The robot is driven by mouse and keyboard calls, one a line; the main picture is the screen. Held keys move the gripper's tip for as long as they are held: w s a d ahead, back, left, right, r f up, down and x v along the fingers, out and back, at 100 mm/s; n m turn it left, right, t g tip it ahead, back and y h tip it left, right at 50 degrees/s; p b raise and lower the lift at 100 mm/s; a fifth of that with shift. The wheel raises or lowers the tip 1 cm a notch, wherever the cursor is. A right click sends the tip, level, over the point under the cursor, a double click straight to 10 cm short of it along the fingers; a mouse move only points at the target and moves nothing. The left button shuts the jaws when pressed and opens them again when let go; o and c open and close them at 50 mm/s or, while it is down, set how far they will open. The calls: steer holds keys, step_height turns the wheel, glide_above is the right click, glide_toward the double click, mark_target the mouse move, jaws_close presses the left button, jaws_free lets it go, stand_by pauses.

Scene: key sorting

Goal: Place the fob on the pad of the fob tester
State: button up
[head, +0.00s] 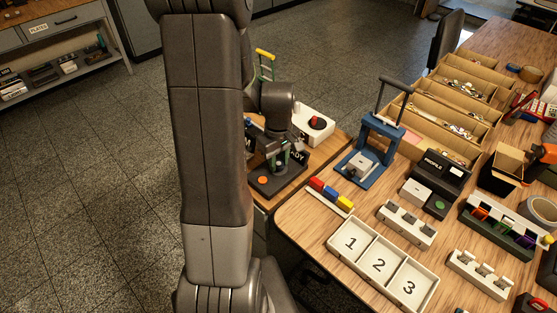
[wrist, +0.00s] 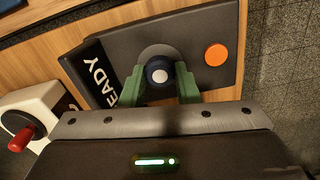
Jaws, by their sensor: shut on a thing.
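The fob tester (head: 287,183) is a dark flat box with an orange round spot and a display, on a wooden surface left of the main table. In the wrist view, the tester (wrist: 200,22) shows its display, partly reading "EADY", and a grey round pad (wrist: 150,50). My gripper (wrist: 160,78) has green fingers shut on the fob (wrist: 159,73), a dark round piece with a white centre. The fob appears over the pad and hides part of it; I cannot tell whether it touches. In the head view my gripper (head: 279,158) is at the tester and the fob is not clear.
A white box with a red knob (head: 316,123) stands just behind the tester, also at left in the wrist view (wrist: 20,138). A blue press (head: 366,160), a numbered tray (head: 336,258) and a dark-screened device (head: 440,172) are on the main table to the right.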

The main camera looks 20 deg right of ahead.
mark_target(279, 164)
steer(key=o, duration=0.9)
steer(key=shift+o, duration=0.2)
step_height(279, 164, up, 12)
steer(key=p, duration=0.1)
steer(key=shift+r, duration=0.1)
